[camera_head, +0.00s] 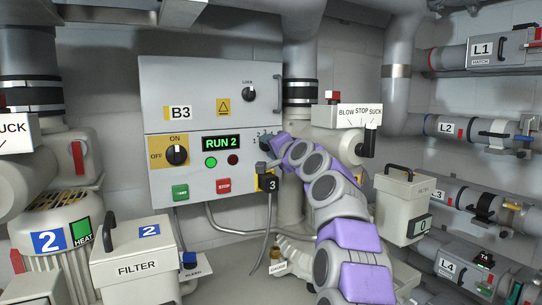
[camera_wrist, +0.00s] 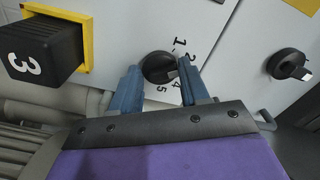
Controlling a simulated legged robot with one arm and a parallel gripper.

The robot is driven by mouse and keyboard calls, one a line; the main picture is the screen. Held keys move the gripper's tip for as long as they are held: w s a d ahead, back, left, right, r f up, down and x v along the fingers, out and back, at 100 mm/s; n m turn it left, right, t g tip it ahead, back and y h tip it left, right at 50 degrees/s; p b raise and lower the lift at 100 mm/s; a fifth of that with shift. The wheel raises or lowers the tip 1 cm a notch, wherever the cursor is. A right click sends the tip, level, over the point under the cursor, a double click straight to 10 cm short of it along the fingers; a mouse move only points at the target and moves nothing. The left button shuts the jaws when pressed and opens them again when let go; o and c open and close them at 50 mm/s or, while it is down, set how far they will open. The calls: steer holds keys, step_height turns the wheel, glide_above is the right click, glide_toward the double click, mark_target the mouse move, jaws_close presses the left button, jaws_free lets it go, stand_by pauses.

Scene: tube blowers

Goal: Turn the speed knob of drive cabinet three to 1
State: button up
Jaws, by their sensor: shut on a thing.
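In the wrist view the round black speed knob (camera_wrist: 156,67) sits beside a dial marked 1 to 5. A small pale mark shows on its lower right edge; the exact number it points to is hard to tell. My gripper (camera_wrist: 160,80) has its two blue fingers on either side of the knob, shut on it. In the head view my gripper (camera_head: 272,158) is at the cabinet's right edge and hides most of the knob.
A black block marked 3 (camera_wrist: 38,50) on a yellow plate is left of my fingers in the wrist view. Another black knob (camera_wrist: 287,64) is on the right. The ON/OFF switch (camera_head: 177,155) and the green (camera_head: 180,192) and red STOP (camera_head: 223,186) buttons are left of my arm.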

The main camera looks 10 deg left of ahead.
steer(key=n+b, duration=0.1)
steer(key=n, duration=0.3)
steer(key=shift+s+a+r, duration=0.1)
steer(key=shift+a, duration=0.05)
steer(key=n, duration=0.2)
steer(key=shift+f+n, duration=0.3)
steer(key=shift+s+n, duration=0.1)
steer(key=shift+n, duration=0.9)
steer(key=o, duration=0.6)
steer(key=shift+o, duration=1.2)
steer(key=shift+s+a, duration=0.1)
steer(key=shift+s, duration=0.05)
